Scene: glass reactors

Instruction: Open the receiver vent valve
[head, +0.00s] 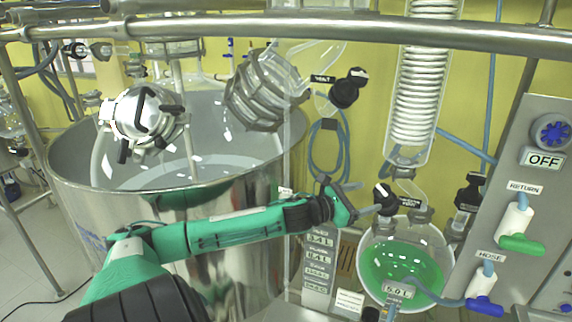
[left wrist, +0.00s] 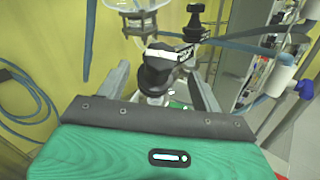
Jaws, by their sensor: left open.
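The receiver vent valve has a black knob with a white mark (head: 385,198), at the neck of the receiver flask (head: 437,262), which holds green liquid. A small dark label (head: 408,200) is beside the valve. My left gripper (head: 367,198) is open just left of the knob, its fingers pointing towards it. In the left wrist view, the black knob (left wrist: 158,68) lies between the two open fingers of the gripper (left wrist: 160,80), with a gap visible on each side. The white stripe runs across the knob's top. My right gripper is out of view.
A coiled glass condenser (head: 415,95) stands above the flask. Another black valve (head: 346,90) labelled VENT is higher up. A steel vessel (head: 75,205) is at left, a grey panel (head: 530,190) with hoses at right. A steel rail (head: 300,25) crosses the top.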

